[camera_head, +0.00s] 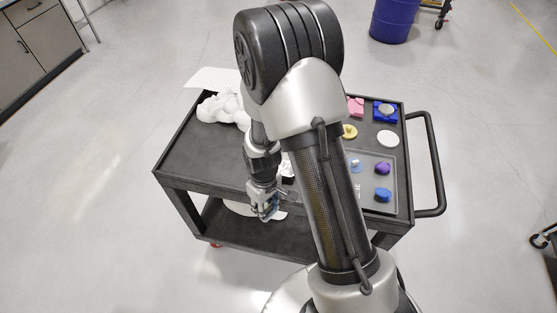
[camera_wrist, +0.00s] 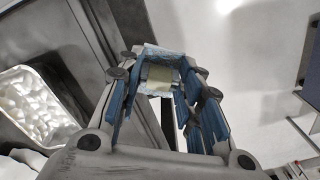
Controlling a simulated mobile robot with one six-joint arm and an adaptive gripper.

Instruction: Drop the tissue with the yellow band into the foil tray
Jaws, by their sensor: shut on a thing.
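My gripper (camera_wrist: 160,72) is shut on a small pale tissue with a yellowish band (camera_wrist: 159,77), held between the blue-padded fingertips. In the head view my gripper (camera_head: 265,212) hangs at the front edge of the dark cart; the held tissue is hard to make out there. A silver foil tray (camera_wrist: 62,76) filled with white lumps lies at the left of the wrist view, apart from the fingertips. In the head view a small white patch (camera_head: 287,168) shows beside my arm, perhaps part of the tray; my arm hides the rest.
The dark cart (camera_head: 190,160) carries white crumpled lumps (camera_head: 222,109) at back left. A shallow grey tray (camera_head: 403,190) at right holds purple (camera_head: 383,168) and blue (camera_head: 383,195) pieces. A cart handle (camera_head: 437,165) stands at right. The cart's left top is clear.

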